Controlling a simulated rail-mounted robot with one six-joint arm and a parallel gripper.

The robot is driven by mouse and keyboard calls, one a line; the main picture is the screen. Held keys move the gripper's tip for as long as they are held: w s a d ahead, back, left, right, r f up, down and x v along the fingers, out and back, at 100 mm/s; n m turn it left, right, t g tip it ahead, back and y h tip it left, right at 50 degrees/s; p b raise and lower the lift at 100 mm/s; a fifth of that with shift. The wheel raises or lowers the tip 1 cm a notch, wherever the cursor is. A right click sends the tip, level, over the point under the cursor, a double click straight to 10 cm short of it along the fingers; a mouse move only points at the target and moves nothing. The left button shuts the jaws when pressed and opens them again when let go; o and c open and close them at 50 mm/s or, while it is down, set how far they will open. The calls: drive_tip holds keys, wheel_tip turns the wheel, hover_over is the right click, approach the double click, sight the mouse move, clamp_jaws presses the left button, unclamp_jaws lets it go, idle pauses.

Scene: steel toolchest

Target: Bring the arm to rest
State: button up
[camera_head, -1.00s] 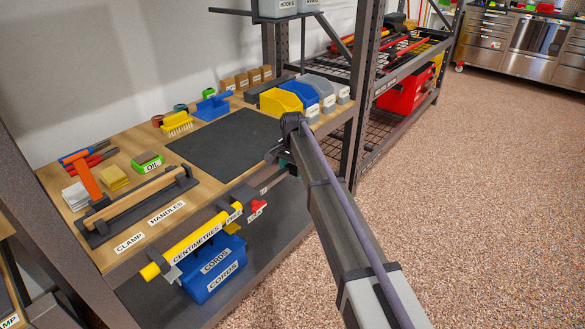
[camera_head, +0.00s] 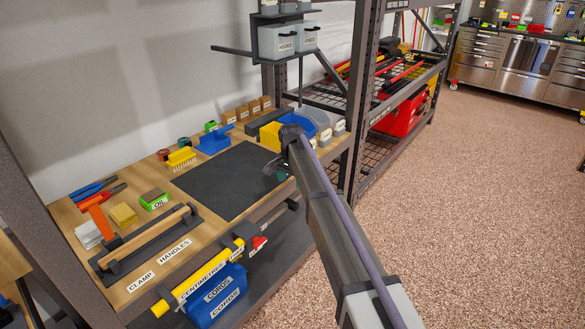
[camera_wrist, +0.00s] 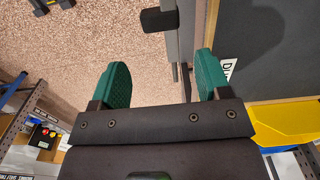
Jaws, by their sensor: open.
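My arm (camera_head: 335,225) reaches from the lower right up toward the workbench, its wrist near the bench's front edge. My gripper shows in the wrist view (camera_wrist: 162,62) as two green fingers spread wide apart with nothing between them. In the head view the gripper is mostly hidden behind my wrist; a small part shows over the right end of the dark mat (camera_head: 225,180). Below the fingers the wrist view shows speckled floor and a bench-edge part. Whether the gripper touches anything is not clear, but no contact shows.
Yellow and blue bins (camera_head: 270,134) stand just behind my wrist. A clamp handle (camera_head: 150,240), pliers, an oil block (camera_head: 154,199) and brushes lie on the bench. Open floor (camera_head: 480,220) lies to the right.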

drive_tip(key=s+d+n, duration=0.2)
drive_tip(key=s+d, duration=0.5)
drive_tip(key=s, duration=0.6)
drive_tip(key=s+d+n, duration=0.3)
drive_tip(key=s+d, duration=0.4)
drive_tip(key=s, duration=0.7)
drive_tip(key=s+d+n, duration=0.2)
drive_tip(key=s+d, duration=0.4)
drive_tip(key=s, duration=0.7)
wheel_tip(320, 180, up, 14)
drive_tip(key=w+p, duration=0.1)
drive_tip(key=p, duration=1.3)
drive_tip(key=shift+w+d+r, duration=0.15)
drive_tip(key=shift+w+d, duration=0.05)
drive_tip(key=shift+d, duration=0.05)
